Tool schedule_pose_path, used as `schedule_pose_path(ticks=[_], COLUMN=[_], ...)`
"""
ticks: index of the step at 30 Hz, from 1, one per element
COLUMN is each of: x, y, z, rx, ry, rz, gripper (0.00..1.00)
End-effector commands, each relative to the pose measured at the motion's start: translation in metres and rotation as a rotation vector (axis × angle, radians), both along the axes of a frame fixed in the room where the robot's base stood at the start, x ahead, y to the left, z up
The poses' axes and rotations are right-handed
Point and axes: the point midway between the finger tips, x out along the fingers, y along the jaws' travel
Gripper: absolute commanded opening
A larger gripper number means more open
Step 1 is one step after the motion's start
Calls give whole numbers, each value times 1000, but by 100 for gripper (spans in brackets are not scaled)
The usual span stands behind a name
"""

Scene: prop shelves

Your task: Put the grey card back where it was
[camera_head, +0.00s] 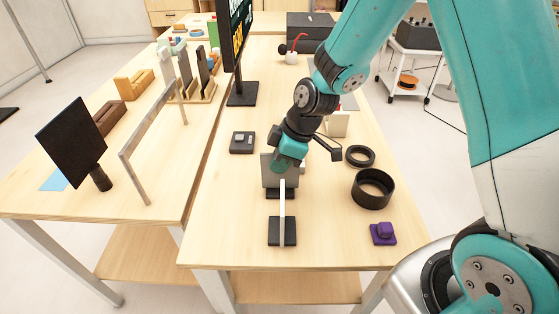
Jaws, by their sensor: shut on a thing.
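The grey card (267,172) stands upright, face toward the camera, near the middle of the right-hand table. My gripper (287,164) comes down from the upper right and is shut on the card; its fingertips are mostly hidden. A low dark base (272,194) shows right at the card's lower edge. I cannot tell whether the card sits in it or is held just above it. In front, a thin pale upright panel (282,208), seen nearly edge-on, stands in a black base (283,237) and covers part of the grey card and the dark base.
A black ring (360,155), a larger black cylinder ring (372,193) and a purple block (383,234) lie to the right. A dark grey box (242,142) lies to the left. A monitor (242,92) stands behind. The left table (130,195) holds a dark panel and a grey frame.

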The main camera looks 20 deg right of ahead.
Motion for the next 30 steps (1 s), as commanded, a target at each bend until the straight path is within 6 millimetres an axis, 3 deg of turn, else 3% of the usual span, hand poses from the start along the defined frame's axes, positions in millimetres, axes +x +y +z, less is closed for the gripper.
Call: schedule_pose_path(ticks=[1, 3, 5, 12, 17, 30], x=[0, 0, 0, 0, 0, -14], y=[0, 0, 0, 0, -3, -35], z=[-3, -1, -1, -1, 11, 93], rx=[0, 0, 0, 0, 0, 0], ry=[0, 0, 0, 0, -4, -5], rz=[0, 0, 0, 0, -2, -2], gripper=[0, 24, 34, 34, 34, 34])
